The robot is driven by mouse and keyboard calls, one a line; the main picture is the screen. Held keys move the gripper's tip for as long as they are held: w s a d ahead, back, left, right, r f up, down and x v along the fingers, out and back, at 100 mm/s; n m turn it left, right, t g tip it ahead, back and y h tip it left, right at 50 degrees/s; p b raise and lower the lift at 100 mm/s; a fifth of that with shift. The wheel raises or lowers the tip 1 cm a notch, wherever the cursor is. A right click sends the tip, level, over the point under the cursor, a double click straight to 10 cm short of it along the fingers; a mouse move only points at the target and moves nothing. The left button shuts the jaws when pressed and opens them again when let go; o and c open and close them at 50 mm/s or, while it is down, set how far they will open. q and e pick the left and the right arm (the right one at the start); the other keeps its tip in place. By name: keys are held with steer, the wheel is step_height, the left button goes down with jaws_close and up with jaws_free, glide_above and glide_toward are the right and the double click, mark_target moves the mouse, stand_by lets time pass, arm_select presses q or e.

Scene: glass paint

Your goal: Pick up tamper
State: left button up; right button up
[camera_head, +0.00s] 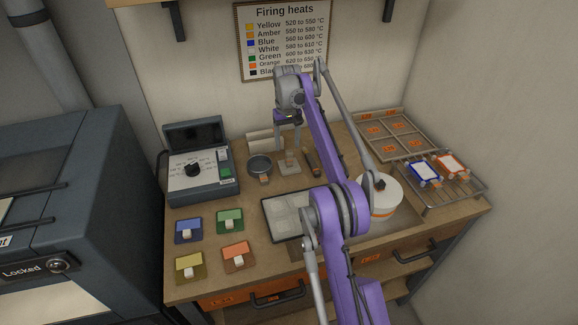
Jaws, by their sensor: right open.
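A small grey tool with a flat square base and a short upright handle, which looks like the tamper (289,167), stands on the wooden bench top near the back. My right gripper (288,144) hangs above it, pointing down. It is open, and its fingers come down close to the tool's handle. I cannot tell whether they touch it. My purple right arm reaches up from the bottom of the view and covers part of the bench. My left gripper is not in view.
A round dish (260,166) stands left of the tool and a dark cylindrical item (312,160) right of it. A control box (198,172), several coloured tiles (189,230), a pale tray (283,218), a white round container (384,198) and a wire rack (441,190) surround them.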

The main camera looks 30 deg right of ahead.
mark_target(289, 152)
steer(key=f, duration=0.4)
steer(key=f+b, duration=0.1)
steer(key=f, duration=0.1)
steer(key=shift+d+f, duration=0.35)
steer(key=shift+f, duration=0.05)
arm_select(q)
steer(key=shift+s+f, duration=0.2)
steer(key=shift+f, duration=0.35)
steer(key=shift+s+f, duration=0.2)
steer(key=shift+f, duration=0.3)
arm_select(e)
jaws_close()
steer(key=shift+r, duration=0.1)
